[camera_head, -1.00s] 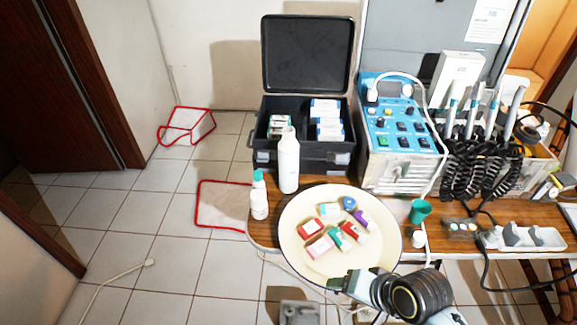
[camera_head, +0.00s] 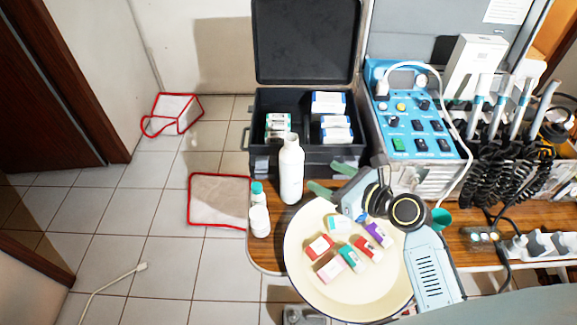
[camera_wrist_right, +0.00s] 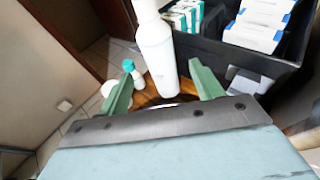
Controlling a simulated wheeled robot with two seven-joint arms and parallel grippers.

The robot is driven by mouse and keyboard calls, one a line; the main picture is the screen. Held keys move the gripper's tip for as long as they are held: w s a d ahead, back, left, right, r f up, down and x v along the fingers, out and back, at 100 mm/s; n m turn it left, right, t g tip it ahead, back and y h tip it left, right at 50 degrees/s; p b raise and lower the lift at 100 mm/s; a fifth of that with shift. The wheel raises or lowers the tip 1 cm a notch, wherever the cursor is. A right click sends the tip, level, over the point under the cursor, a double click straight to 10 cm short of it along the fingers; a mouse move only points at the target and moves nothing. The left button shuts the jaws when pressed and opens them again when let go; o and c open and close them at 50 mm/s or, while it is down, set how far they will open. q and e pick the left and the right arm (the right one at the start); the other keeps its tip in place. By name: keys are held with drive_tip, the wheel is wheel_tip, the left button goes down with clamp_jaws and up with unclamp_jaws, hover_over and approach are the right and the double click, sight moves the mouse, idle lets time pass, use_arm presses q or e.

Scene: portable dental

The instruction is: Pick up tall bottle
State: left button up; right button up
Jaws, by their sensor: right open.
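The tall white bottle (camera_head: 291,170) stands upright on the wooden table, in front of the black case. In the right wrist view the bottle (camera_wrist_right: 158,55) stands ahead of the fingers, in line with the gap between them. My right gripper (camera_head: 326,178) is open, to the right of the bottle, with its green fingers pointing left toward it. In the right wrist view the gripper's fingers (camera_wrist_right: 160,88) are spread apart and nothing is held. My left gripper is not in view.
A round cream tray (camera_head: 300,278) with several small boxes lies below my right arm. The open black case (camera_head: 262,160) stands behind, and a blue control unit (camera_head: 440,125) stands to the right.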

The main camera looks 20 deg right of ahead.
sight(300, 168)
drive_tip(key=b+x, duration=0.1)
drive_tip(key=x, duration=0.5)
drive_tip(key=shift+a, duration=0.1)
drive_tip(key=shift+w+a+f, duration=0.15)
drive_tip(key=shift+w+f, duration=0.05)
drive_tip(key=shift+w, duration=0.1)
drive_tip(key=shift+w+a+f+b, duration=0.2)
drive_tip(key=shift+w+a+b, duration=0.1)
drive_tip(key=shift+w+b, duration=0.1)
drive_tip(key=x, duration=0.2)
drive_tip(key=b+x, duration=0.1)
drive_tip(key=shift+w+a+f, duration=0.2)
drive_tip(key=shift+a+f, duration=0.05)
drive_tip(key=shift+f, duration=0.15)
drive_tip(key=shift+w+a+f, duration=0.1)
drive_tip(key=shift+w+a, duration=0.1)
drive_tip(key=shift+w, duration=0.2)
drive_tip(key=c, duration=0.9)
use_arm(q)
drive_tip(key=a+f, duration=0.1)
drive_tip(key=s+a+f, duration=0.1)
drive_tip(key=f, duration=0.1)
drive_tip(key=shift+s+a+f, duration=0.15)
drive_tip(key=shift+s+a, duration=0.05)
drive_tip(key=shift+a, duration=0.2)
